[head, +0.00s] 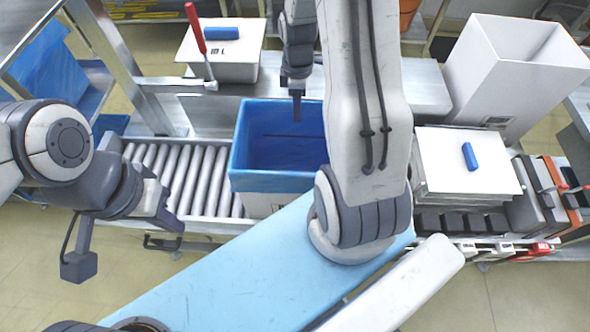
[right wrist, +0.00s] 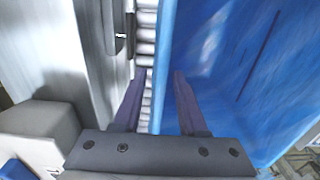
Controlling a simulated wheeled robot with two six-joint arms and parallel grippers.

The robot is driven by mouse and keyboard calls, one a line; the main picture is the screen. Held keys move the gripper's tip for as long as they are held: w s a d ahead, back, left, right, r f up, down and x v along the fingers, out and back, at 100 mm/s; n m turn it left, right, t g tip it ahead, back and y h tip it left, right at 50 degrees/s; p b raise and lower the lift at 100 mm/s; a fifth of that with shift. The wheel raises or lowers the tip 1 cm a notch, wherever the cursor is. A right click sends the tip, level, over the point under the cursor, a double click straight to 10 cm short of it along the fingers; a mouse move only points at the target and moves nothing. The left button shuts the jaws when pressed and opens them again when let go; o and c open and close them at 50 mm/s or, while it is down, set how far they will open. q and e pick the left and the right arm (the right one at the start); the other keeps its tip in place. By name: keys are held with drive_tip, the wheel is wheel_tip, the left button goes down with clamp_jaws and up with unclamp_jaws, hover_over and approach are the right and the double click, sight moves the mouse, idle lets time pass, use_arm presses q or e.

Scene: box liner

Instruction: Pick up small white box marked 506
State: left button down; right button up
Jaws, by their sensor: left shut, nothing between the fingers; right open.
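A white box with a blue liner (head: 238,165) stands on the roller conveyor, its white wall (head: 260,205) showing below the liner. No 506 marking is legible on any box. My right gripper (head: 297,112) points down at the far wall of the lined box, open. In the right wrist view its fingers (right wrist: 157,75) lie on either side of the blue liner's edge (right wrist: 165,50), rollers on the left and liner interior on the right. Contact cannot be told. My left gripper (head: 172,215) is shut and empty, left of the lined box.
A white box with a lid (head: 240,70) and a red-handled tool (head: 195,28) are at the back. A tall open white box (head: 510,75) and a stack of white sheets (head: 465,175) bearing a blue block (head: 469,156) are on the right. Bare rollers (head: 190,170) lie left of the lined box.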

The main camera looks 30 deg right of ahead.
drive_tip(key=shift+f, duration=0.95)
drive_tip(key=shift+a, duration=0.1)
clamp_jaws()
idle(0.6)
